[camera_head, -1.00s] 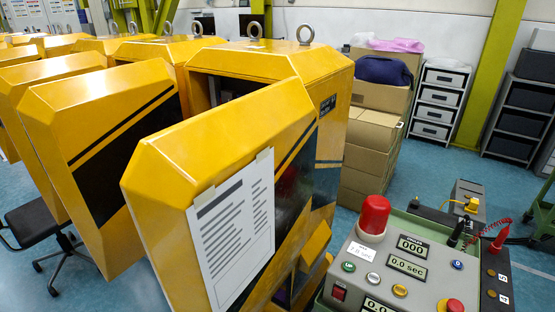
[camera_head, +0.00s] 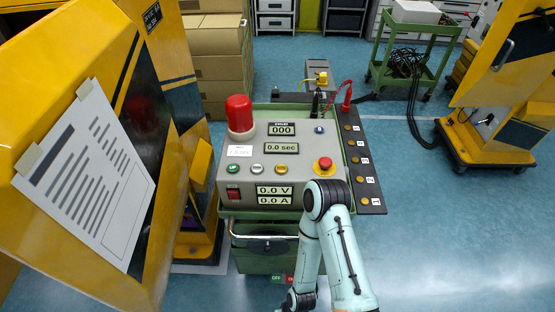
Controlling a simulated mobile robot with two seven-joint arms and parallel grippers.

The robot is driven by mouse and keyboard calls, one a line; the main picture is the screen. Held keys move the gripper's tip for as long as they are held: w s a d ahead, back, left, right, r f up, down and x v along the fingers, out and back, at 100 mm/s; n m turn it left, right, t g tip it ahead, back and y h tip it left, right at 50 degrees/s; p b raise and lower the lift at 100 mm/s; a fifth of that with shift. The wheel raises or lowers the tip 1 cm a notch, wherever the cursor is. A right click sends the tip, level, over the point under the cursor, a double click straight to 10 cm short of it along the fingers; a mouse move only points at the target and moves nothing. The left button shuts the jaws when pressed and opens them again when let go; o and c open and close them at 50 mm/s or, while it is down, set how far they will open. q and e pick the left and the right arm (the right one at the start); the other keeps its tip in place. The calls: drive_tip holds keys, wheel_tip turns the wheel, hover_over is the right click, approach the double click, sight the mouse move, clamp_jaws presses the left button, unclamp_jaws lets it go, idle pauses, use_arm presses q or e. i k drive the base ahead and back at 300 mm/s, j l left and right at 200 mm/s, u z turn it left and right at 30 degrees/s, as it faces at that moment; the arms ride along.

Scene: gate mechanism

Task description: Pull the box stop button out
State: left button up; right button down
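The red mushroom-shaped stop button (camera_head: 325,163) sits on a yellow base at the right of the grey control box's sloping panel (camera_head: 300,185). Its whole top shows, but I cannot tell whether it is pressed in or out. One of my arms, pale teal with dark joints, rises from the bottom edge, and its bend is just below the button in the picture. The arm's lower links run back down out of frame. Neither of my grippers is in view.
A large yellow cabinet (camera_head: 130,25) with a paper sheet (camera_head: 90,175) stands close on the left. A green trolley (camera_head: 420,45) stands behind.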

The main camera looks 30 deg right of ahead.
sight(325, 162)
drive_tip(key=l+z, duration=0.15)
drive_tip(key=l, duration=0.35)
drive_tip(key=k+l+z, duration=0.15)
drive_tip(key=l, duration=0.3)
drive_tip(key=i+j+z, duration=0.1)
drive_tip(key=z, duration=0.25)
drive_tip(key=j+z, duration=0.2)
drive_tip(key=z, duration=0.15)
drive_tip(key=i+j+z, duration=0.1)
drive_tip(key=j+z, duration=0.25)
drive_tip(key=k+l+z, duration=0.25)
drive_tip(key=i+j, duration=0.1)
